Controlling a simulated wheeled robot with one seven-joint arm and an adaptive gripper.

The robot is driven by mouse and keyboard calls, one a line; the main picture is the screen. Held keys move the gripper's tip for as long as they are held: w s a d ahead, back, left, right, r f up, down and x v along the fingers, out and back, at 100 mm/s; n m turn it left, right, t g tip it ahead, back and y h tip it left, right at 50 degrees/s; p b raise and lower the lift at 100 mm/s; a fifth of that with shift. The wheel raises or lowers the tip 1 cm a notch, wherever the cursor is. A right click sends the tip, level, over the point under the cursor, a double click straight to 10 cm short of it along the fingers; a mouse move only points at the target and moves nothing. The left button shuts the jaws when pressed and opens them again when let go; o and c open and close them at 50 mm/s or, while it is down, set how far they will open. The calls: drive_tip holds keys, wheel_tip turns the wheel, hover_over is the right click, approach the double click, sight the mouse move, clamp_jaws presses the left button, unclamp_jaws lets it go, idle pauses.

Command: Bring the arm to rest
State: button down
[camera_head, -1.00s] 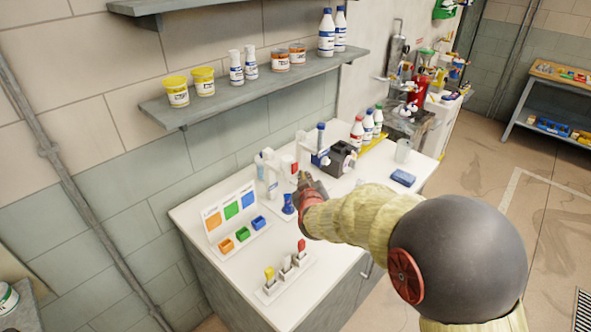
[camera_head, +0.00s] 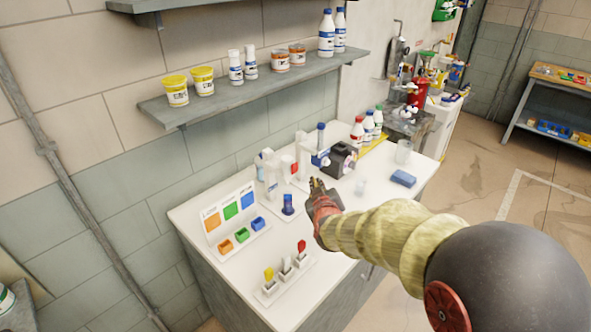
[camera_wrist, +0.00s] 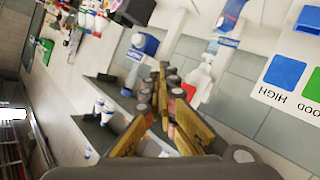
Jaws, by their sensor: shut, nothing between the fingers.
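My gripper (camera_head: 316,187) is shut and empty. In the head view it hangs above the white counter (camera_head: 330,246), just right of a small blue item (camera_head: 288,204) and in front of the pump stand. My arm reaches in from the lower right with its yellowish sleeve. In the wrist view the shut fingers (camera_wrist: 160,75) point toward the counter equipment, which appears tilted, and no object is between them.
A colour card (camera_head: 231,207) and small coloured bins (camera_head: 242,234) stand at the counter's left. A holder (camera_head: 287,275) with coloured pieces is in front. A blue block (camera_head: 403,178) lies at the right. A shelf (camera_head: 250,90) with bottles and tubs hangs above. Open floor lies right.

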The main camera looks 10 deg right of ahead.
drive_tip(key=s+a+r+m+g+y, duration=0.1)
drive_tip(key=s+r+g, duration=0.25)
drive_tip(key=s, duration=0.85)
drive_tip(key=s+a+r+m+g+y, duration=0.15)
drive_tip(key=s+r, duration=0.25)
drive_tip(key=s, duration=0.8)
drive_tip(key=s+d+f+m+g, duration=0.1)
drive_tip(key=s+g, duration=0.2)
drive_tip(key=s, duration=1.1)
drive_tip(key=shift+s+d+f+g+h, duration=0.15)
drive_tip(key=shift+s+d+g+h, duration=0.15)
drive_tip(key=shift+s+g+h, duration=0.1)
drive_tip(key=shift+m, duration=0.25)
